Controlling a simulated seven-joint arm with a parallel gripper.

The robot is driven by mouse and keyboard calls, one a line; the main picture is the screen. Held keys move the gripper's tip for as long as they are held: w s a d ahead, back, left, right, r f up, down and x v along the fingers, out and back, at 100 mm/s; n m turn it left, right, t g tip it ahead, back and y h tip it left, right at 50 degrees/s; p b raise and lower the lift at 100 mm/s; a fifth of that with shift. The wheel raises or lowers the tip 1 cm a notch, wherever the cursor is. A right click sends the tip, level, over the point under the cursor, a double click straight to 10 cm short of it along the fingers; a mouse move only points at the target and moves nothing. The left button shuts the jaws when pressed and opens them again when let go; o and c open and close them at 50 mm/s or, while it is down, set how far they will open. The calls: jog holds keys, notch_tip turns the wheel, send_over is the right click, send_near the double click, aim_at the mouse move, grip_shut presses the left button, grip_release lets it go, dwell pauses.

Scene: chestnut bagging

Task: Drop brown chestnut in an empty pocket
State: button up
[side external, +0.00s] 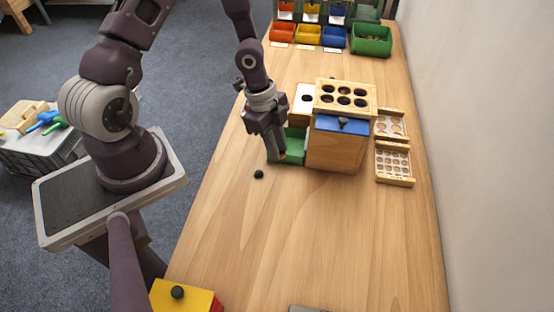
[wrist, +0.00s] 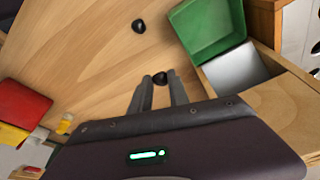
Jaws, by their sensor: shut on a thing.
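My gripper (side external: 279,152) is low beside the green tray (side external: 293,146). In the wrist view my gripper (wrist: 160,84) is shut on a dark, round chestnut (wrist: 160,78) between its fingertips. Its colour looks nearly black, so I cannot confirm brown. A second dark chestnut (wrist: 138,26) lies loose on the table; it also shows in the side view (side external: 258,174). A wooden rack with two rows of round pockets (side external: 368,101) tops the wooden box to the right of my gripper. I cannot tell which pockets are empty.
The wooden box (side external: 333,152) has a blue top part with a dark knob. Trays with small round holes (side external: 396,182) stand to its right. Coloured bins (side external: 371,47) line the back. A yellow block with a black knob (side external: 180,297) is at the front left. The front table is mostly clear.

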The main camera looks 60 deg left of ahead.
jog(key=w+a+r+n+t, duration=0.1)
jog(key=w+a+r+n, duration=0.5)
jog(key=r, duration=0.4)
jog(key=w+d+r+n+y, duration=0.1)
jog(key=w+d+r+n, duration=0.15)
jog(key=r, duration=0.35)
jog(key=w+d+r+n+y, duration=0.1)
jog(key=w+r, duration=0.2)
jog(key=r, duration=0.4)
jog(key=w+d+f+m+h, duration=0.1)
jog(key=w+d+f+m, duration=0.2)
jog(key=w+d, duration=0.45)
jog(key=shift+w+a+f, duration=0.2)
jog(key=shift+w+f, duration=0.15)
jog(key=shift+f, duration=0.5)
jog(key=shift+w+a+f, duration=0.2)
jog(key=shift+w+f, duration=0.1)
jog(key=shift+f, duration=0.6)
jog(key=shift+w+a+f, duration=0.2)
jog(key=shift+w+f, duration=0.15)
jog(key=shift+f, duration=0.5)
jog(key=shift+f, duration=0.3)
jog(key=shift+f, duration=0.3)
jog(key=o, duration=1)
